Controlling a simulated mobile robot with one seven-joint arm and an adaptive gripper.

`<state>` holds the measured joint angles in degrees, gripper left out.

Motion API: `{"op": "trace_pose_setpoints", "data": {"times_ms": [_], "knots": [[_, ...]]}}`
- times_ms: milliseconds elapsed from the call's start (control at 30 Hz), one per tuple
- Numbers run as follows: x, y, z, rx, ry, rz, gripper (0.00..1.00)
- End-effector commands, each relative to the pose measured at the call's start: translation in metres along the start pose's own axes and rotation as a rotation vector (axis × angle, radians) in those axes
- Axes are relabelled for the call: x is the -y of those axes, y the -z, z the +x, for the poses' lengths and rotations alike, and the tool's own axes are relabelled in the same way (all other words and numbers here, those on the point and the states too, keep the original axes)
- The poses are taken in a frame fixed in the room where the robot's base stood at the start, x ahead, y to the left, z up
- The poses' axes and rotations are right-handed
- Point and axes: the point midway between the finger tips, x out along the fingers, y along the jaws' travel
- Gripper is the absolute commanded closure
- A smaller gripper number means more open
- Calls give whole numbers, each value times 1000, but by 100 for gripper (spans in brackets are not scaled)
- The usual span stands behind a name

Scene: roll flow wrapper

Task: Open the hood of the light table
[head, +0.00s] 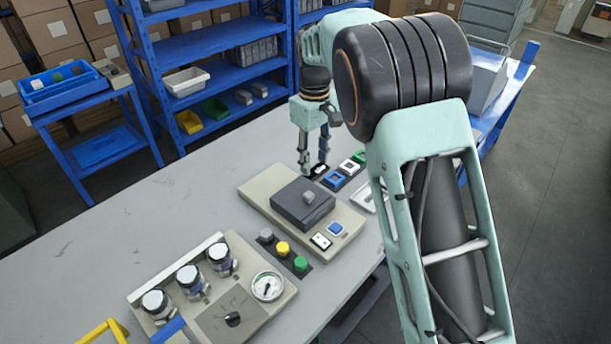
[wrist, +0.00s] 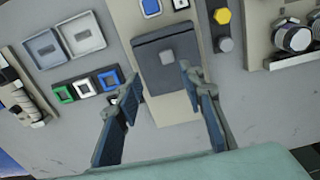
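The light table is a beige base (head: 262,204) with a dark grey square hood (head: 290,213) lying flat and closed on it. A small grey knob (head: 309,197) sits on top of the hood. In the wrist view the hood (wrist: 150,75) is at top centre, with its knob (wrist: 167,56) in the middle. My gripper (head: 313,172) is open and empty, pointing down at the far side of the hood. In the wrist view the gripper (wrist: 158,78) has its fingers spread, the tips overlapping the hood's near edge in the picture. I see no grip on the knob.
Blue, white and green frames (head: 335,181) lie beside the base. Grey, yellow and green knobs (head: 283,249) stand on its near side. A panel with several jars and a gauge (head: 267,286) is at the front left. The worktop (head: 190,205) is clear left of the base.

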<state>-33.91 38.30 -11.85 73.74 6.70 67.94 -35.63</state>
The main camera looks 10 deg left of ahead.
Motion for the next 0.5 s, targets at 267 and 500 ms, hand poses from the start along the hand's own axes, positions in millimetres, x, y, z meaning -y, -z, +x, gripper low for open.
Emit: {"op": "trace_pose_setpoints", "data": {"times_ms": [267, 500], "knots": [[9, 9, 23, 3, 27, -33, 64], [11, 8, 67, 4, 26, -33, 64]]}}
